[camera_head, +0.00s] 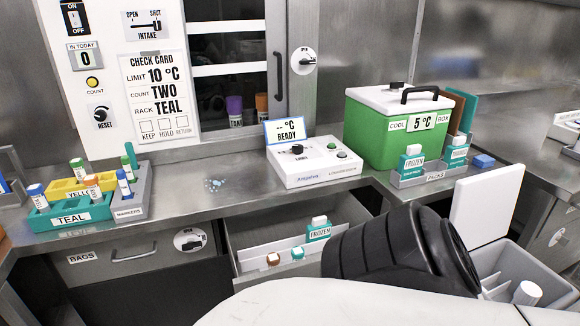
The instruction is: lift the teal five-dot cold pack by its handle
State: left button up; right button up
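Two teal cold packs with white tops and FROZEN labels stand in the grey PACKS rack (408,180) on the right of the bench: a left one (412,165) and a right one (456,154). A third teal FROZEN pack (319,232) stands in the open drawer (250,262) below the bench. The dots on the packs are too small to count, so I cannot tell which has five. Neither of my grippers shows. A black ribbed part of my arm fills the lower middle and hides the drawer's right side.
A green cool box (385,135) reading 5 °C, lid on, stands behind the rack. A white reader (312,165) sits left of it. Yellow, teal and grey tube racks stand far left. The bench between is clear except small droplets (214,184). A grey bin (525,262) is lower right.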

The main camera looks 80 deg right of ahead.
aim_at(320, 230)
jog(key=i, duration=1.2)
jog(key=z, duration=2.45)
